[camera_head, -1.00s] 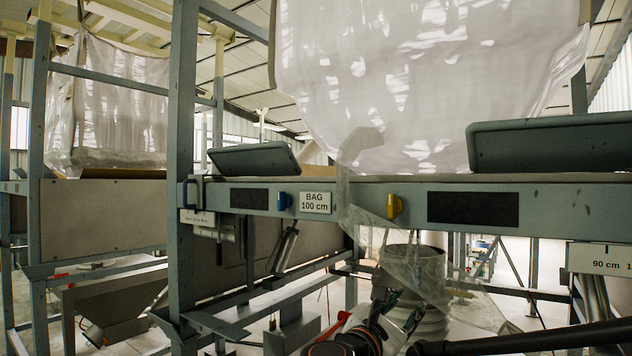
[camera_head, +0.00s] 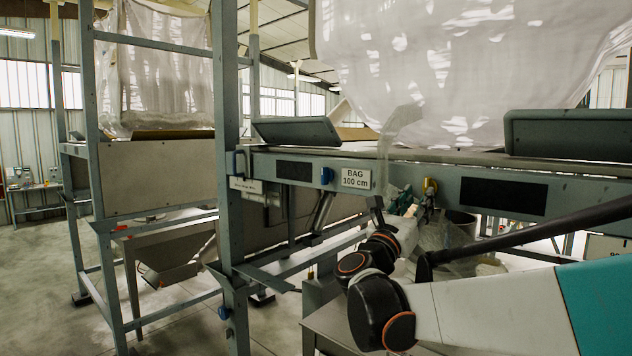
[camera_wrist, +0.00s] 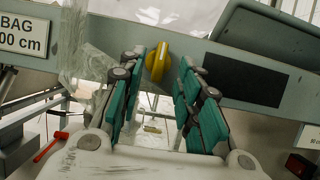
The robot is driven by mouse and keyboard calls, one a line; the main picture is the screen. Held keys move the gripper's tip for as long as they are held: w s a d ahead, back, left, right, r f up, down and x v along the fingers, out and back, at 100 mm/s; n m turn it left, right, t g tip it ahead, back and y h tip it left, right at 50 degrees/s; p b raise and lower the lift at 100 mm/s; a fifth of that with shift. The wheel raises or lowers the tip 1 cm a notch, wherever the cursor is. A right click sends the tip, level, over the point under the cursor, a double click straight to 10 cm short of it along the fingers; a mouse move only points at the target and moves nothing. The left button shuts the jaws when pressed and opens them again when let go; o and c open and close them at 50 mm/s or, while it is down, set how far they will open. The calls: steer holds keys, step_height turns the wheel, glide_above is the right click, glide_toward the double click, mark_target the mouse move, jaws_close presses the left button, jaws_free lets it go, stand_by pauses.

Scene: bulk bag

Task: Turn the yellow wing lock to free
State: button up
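The yellow wing lock (camera_head: 430,186) sits on the grey beam (camera_head: 385,170) of the bag frame, partly covered by my gripper in the head view. In the wrist view the yellow wing lock (camera_wrist: 157,62) is clear, its wing roughly upright with a slight tilt. My gripper (camera_wrist: 162,78) is open, with its teal fingers to the left and right of the lock. The lock shows in the gap between the fingertips; I cannot tell whether they touch it. In the head view my gripper (camera_head: 413,198) is small and partly blurred against the beam.
A blue knob (camera_head: 326,175) and a "BAG 100 cm" label (camera_head: 356,180) are left of the lock. A dark panel (camera_head: 503,196) is to its right. Clear plastic film (camera_wrist: 88,65) hangs just left of my gripper. A large white bag (camera_head: 450,70) hangs above.

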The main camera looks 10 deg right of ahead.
mark_target(426, 188)
steer(key=shift+p+x, duration=0.6)
steer(key=shift+x, duration=2)
steer(key=c, duration=0.7)
